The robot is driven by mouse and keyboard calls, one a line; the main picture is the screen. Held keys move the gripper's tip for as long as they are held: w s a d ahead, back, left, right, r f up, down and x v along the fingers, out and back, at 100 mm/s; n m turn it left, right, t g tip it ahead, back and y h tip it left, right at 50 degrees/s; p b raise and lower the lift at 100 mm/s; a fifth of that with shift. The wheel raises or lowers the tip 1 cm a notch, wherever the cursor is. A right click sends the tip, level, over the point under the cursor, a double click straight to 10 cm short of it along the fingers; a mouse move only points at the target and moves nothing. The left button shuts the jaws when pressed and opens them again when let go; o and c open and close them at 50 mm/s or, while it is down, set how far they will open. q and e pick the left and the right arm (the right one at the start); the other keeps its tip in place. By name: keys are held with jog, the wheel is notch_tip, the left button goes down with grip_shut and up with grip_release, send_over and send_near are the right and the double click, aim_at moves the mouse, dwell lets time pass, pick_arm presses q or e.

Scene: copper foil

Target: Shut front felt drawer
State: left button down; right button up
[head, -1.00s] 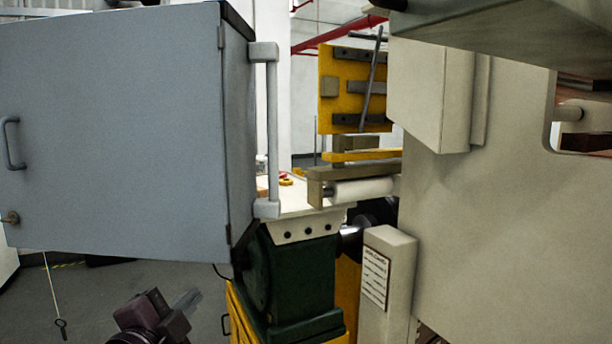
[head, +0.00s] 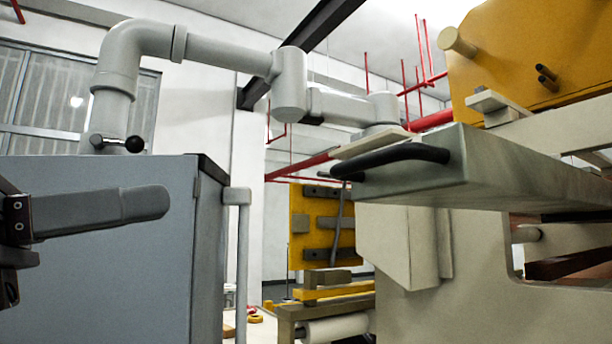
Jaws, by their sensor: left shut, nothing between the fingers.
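A pale grey drawer (head: 490,185) with a black bar handle (head: 405,155) stands out from the cream machine at the right of the head view. I take it for the front felt drawer. It looks pulled out, and its far end runs off the right edge. My left gripper (head: 150,203) is at the left edge, in front of the grey cabinet. Its dark fingers are shut and empty, pointing right, well left of the handle and apart from it. My right gripper is not in view.
A grey cabinet (head: 95,265) with a vertical rail (head: 236,265) fills the lower left. The cream machine body (head: 480,300) is below the drawer. A white roller (head: 335,327) and a yellow panel (head: 322,228) are between them. A grey pipe arm (head: 225,55) crosses above.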

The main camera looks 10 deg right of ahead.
pick_arm(q)
jog(key=s+m, duration=0.1)
jog(key=s, duration=0.1)
jog(key=p, duration=0.8)
send_near(337, 172)
jog(key=shift+g, duration=0.3)
jog(key=x, duration=0.6)
jog(key=shift+w+r, duration=0.1)
jog(key=shift+r, duration=0.25)
jog(key=shift+w+d, duration=0.1)
jog(key=shift+d, duration=0.2)
jog(key=shift+d+f, duration=0.1)
